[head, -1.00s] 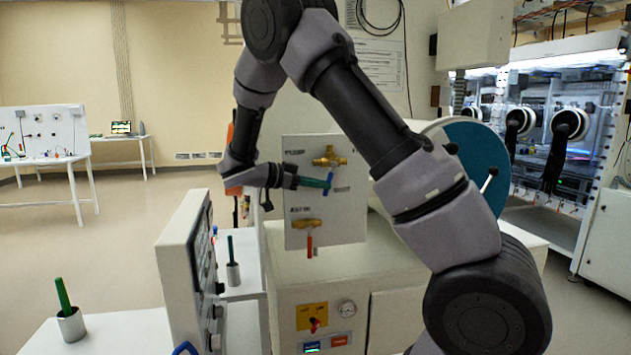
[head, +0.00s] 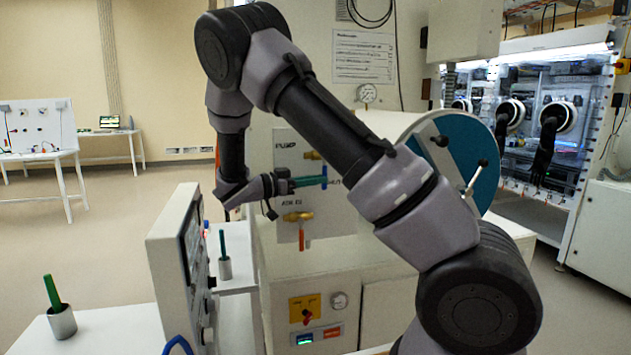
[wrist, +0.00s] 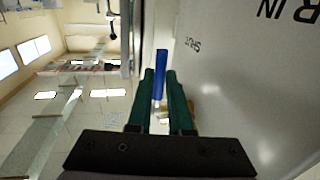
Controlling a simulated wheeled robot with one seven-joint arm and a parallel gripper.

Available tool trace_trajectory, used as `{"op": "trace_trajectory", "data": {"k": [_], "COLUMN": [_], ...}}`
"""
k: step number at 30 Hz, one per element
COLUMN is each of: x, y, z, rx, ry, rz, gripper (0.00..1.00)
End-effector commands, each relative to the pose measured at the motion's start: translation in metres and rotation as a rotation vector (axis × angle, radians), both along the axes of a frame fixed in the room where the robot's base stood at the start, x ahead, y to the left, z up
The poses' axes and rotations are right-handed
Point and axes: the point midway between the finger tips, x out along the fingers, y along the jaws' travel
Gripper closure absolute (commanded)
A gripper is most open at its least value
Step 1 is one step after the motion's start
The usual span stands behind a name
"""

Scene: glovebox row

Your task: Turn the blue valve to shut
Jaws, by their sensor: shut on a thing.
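The blue valve's handle (head: 324,174) is a short blue lever on the upper part of a white panel (head: 345,219). It hangs about vertical below a brass valve body (head: 312,155), which my arm partly covers. My gripper (head: 317,181) has green fingers and reaches the handle from the left. In the wrist view my gripper (wrist: 161,84) is shut on the blue handle (wrist: 160,66), which stands between the two fingers.
A second brass valve (head: 298,216) with an orange-red handle (head: 302,239) is lower on the same panel. A control box (head: 173,260) stands at the left front. Two metal cups (head: 62,323) (head: 225,268) hold green sticks. A blue-green round door (head: 455,150) is to the right.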

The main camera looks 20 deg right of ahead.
Motion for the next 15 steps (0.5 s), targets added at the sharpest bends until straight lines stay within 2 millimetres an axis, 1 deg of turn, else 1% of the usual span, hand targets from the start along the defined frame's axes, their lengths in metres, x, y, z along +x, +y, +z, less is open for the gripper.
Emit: {"op": "trace_trajectory", "data": {"k": [1,2,3,4,15], "x": [-0.0001,-0.0001,-0.0001,-0.0001,-0.0001], "y": [-0.0006,-0.0006,-0.0006,-0.0006,-0.0003], "z": [-0.0004,-0.0004,-0.0004,-0.0004,-0.0002], "rx": [0.001,0.001,0.001,0.001,0.001], "ry": [0.001,0.001,0.001,0.001,0.000], "rz": [-0.001,-0.001,-0.001,-0.001,-0.001], "gripper": [1.00,0.74,0.59,0.52,0.52]}}
